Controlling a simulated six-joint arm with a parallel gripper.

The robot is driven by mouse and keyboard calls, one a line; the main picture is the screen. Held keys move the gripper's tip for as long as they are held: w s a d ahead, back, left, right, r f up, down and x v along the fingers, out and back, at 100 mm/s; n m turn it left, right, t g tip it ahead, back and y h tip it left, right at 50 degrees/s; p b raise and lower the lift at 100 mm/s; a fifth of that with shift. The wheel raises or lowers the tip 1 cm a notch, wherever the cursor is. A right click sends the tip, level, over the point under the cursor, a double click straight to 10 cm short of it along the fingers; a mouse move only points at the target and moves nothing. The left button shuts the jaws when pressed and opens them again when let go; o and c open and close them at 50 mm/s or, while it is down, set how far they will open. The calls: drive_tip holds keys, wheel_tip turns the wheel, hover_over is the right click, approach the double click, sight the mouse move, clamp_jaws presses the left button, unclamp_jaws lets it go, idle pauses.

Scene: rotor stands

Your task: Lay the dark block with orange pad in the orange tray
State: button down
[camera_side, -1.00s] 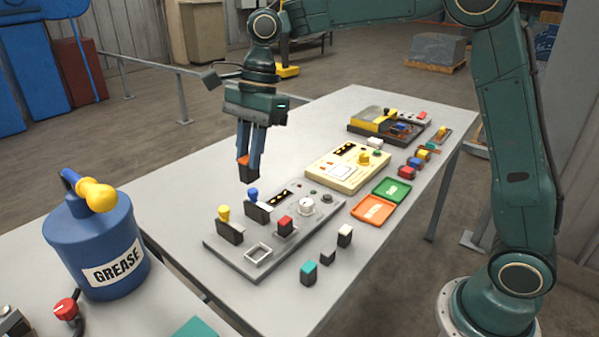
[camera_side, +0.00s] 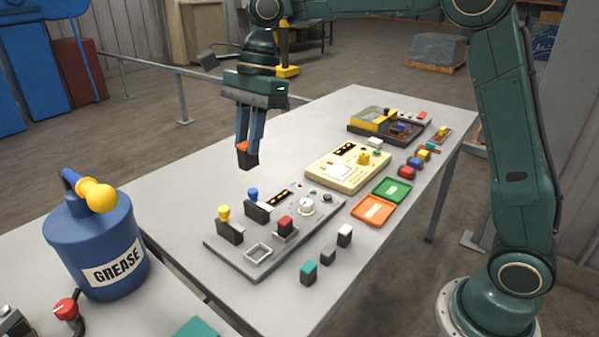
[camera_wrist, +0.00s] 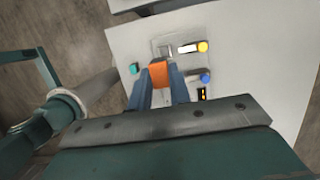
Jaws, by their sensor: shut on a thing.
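The dark block with orange pad (camera_side: 247,158) is held between the fingertips of my gripper (camera_side: 249,142), which is shut on it. It hangs in the air above the far left edge of the grey control panel, orange pad upward. In the wrist view the orange pad (camera_wrist: 159,74) shows between the two blue-grey fingers. The orange tray (camera_side: 373,209) lies flat on the table to the right of the panel and looks empty. The tray does not show in the wrist view.
The grey panel (camera_side: 230,259) carries yellow, blue and red-topped levers and an empty square socket. A green tray (camera_side: 392,189) adjoins the orange one. Several small blocks, such as a teal-topped one (camera_side: 308,272), stand in front. A cream panel (camera_side: 347,167) sits behind.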

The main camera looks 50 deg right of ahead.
drive_tip(key=d, duration=0.1)
drive_tip(key=m+t+h, duration=0.3)
drive_tip(key=m, duration=1.5)
hover_over(375, 211)
wheel_tip(375, 211, down, 4)
drive_tip(key=shift+a+f, duration=0.1)
drive_tip(key=shift+f, duration=10.05)
drive_tip(key=shift+f, duration=0.15)
drive_tip(key=c, duration=1.6)
unclamp_jaws()
drive_tip(key=shift+c, duration=0.2)
drive_tip(key=o, duration=0.3)
drive_tip(key=shift+o, duration=0.2)
